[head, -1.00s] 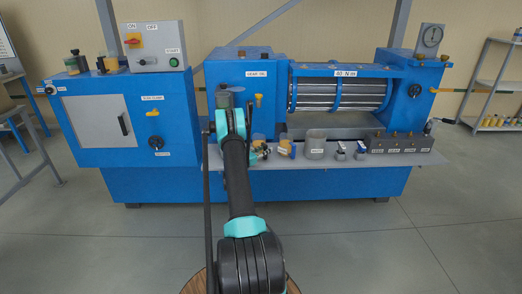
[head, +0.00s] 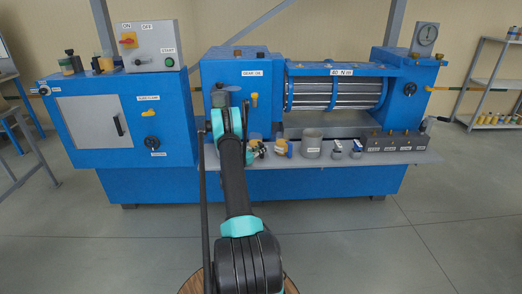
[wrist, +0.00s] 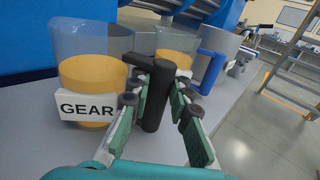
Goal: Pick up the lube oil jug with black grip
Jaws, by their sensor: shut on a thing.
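A clear jug (wrist: 85,72) with amber oil and a white label reading GEAR stands on the grey shelf at the left of the wrist view. Its black grip (wrist: 154,112) sticks out to the right, toward me. My gripper (wrist: 160,90) is shut on this black grip, with one green-padded finger on each side. The jug looks upright; whether its base touches the shelf is hard to tell. In the head view my gripper (head: 258,153) is at the shelf, and my arm partly hides the jug (head: 254,142).
A grey container (head: 312,146) and small blue-topped items stand farther right on the shelf (head: 425,158). The blue machine (head: 230,85) rises behind. Floor is clear right.

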